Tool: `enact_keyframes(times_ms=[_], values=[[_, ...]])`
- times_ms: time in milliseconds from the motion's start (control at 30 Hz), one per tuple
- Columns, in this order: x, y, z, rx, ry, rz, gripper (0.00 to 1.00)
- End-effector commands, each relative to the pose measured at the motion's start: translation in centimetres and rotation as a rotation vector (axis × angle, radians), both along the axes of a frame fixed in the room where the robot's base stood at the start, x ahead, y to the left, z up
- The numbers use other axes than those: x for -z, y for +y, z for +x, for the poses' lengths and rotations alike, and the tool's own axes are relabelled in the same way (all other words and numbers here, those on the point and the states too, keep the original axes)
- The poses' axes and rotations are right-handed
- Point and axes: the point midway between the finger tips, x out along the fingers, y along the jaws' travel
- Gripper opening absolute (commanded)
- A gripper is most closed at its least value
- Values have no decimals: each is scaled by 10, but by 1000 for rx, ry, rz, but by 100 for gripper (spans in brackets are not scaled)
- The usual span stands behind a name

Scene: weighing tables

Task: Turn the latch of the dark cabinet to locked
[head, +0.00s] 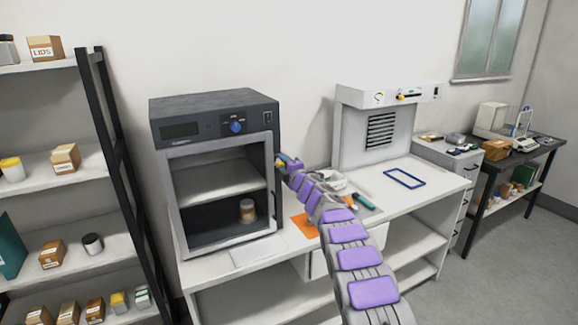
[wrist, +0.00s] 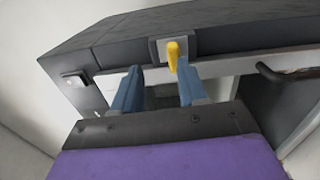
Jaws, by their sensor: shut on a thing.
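The dark cabinet (head: 215,112) stands on the white bench, with a blue knob on its top panel and a pale-framed front through which a shelf and a small jar show. In the wrist view, the latch (wrist: 173,55) is a small yellow lever on a grey plate on the cabinet's dark edge, standing roughly upright in the picture. My gripper (head: 284,162) is at the cabinet's right side. In the wrist view its two blue fingers (wrist: 156,80) are some way apart, the right one at the latch; my gripper is shut on the latch, though the exact contact is unclear.
A dark handle (wrist: 285,73) shows right of the latch in the wrist view. The white bench (head: 430,182) carries an orange sheet (head: 305,226), small tools and a blue frame (head: 404,179). A shelf rack (head: 112,150) stands at left, a dark table (head: 530,150) at far right.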

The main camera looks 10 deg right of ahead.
Motion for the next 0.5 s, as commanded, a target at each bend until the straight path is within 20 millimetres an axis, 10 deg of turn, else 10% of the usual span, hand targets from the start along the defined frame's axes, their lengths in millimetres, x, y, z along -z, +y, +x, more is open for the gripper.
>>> enact_keyframes(times_ms=[500], values=[[8, 10, 1, -12, 9, -3, 40]])
